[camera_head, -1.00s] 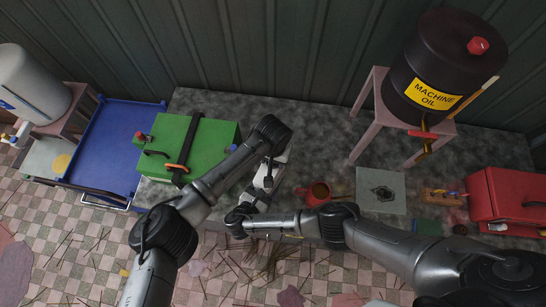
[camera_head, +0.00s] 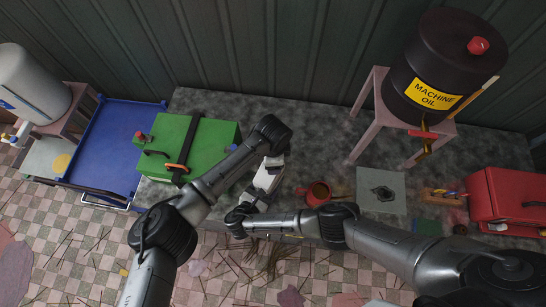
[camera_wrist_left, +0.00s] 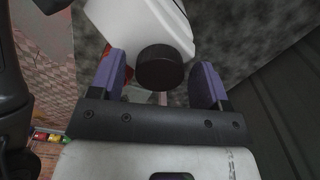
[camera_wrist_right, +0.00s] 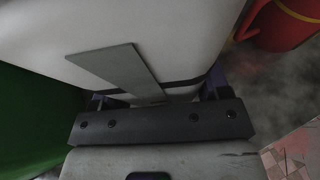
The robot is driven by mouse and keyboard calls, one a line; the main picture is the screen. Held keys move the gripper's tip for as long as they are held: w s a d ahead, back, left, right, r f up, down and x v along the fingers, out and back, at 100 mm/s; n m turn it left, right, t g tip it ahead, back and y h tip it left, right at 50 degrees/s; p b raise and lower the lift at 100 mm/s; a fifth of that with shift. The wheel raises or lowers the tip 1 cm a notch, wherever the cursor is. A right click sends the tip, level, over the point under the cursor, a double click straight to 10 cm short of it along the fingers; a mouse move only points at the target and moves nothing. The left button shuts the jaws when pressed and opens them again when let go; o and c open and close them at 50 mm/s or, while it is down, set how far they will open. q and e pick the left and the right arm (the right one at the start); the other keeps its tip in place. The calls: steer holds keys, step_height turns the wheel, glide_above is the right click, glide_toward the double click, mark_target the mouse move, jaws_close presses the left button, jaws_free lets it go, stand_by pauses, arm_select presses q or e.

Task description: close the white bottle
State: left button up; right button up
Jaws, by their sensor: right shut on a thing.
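The white bottle (camera_head: 268,178) is between my two arms near the middle of the head view, partly covered by them. Its white body fills much of the right wrist view (camera_wrist_right: 150,35), with a grey strip on it. My right gripper (camera_wrist_right: 155,92) is shut on the bottle, its purple fingers mostly hidden. In the left wrist view the bottle (camera_wrist_left: 140,22) is at the top, with a round black cap (camera_wrist_left: 160,68) in front of it. My left gripper (camera_wrist_left: 160,64) is open, one finger each side of the cap with gaps. I cannot tell if the cap is seated.
A green box (camera_head: 190,148) stands left of the arms, with a blue cart (camera_head: 115,140) beyond it. A red mug (camera_head: 318,192) is close to the right of the bottle. A machine oil drum (camera_head: 432,75) on a stand and a red toolbox (camera_head: 505,200) are further right.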

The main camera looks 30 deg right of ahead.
arm_select(q)
steer(key=shift+o, duration=0.5)
steer(key=shift+r, duration=0.1)
step_height(320, 180, up, 12)
stand_by(0.5)
arm_select(e)
steer(key=o, duration=1.8)
arm_select(q)
steer(key=shift+r, duration=0.15)
arm_select(e)
steer(key=v, duration=1.3)
steer(key=shift+s+a, duration=0.25)
steer(key=shift+a, duration=0.1)
